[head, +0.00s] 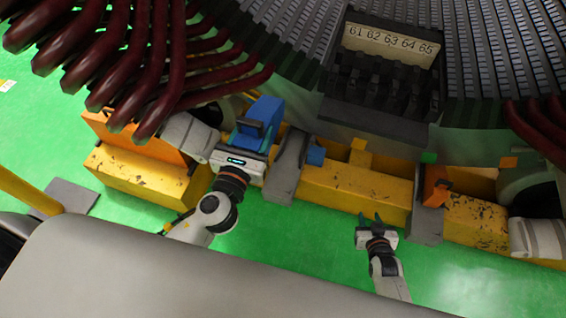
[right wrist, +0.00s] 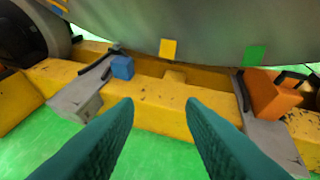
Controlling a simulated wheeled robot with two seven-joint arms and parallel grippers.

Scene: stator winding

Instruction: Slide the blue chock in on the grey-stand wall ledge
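A small blue chock (head: 315,155) sits at the right side of a grey stand (head: 286,168), under the large stator. In the right wrist view the blue chock (right wrist: 122,67) is at the top of the grey stand (right wrist: 80,98), beside a black bar. My right gripper (head: 371,220) is open and empty, low and to the right of the chock, over the front floor. Its two fingers (right wrist: 160,130) stand apart in the right wrist view. My left gripper (head: 250,132) is left of the grey stand, up against a larger blue block (head: 265,110); its fingertips are not clear.
A yellow beam (head: 355,193) runs between the grey stand and a second grey stand (head: 427,222), which bears an orange block (head: 436,186). Dark red coil ends (head: 150,60) hang at upper left. Green floor (head: 300,235) is clear in front.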

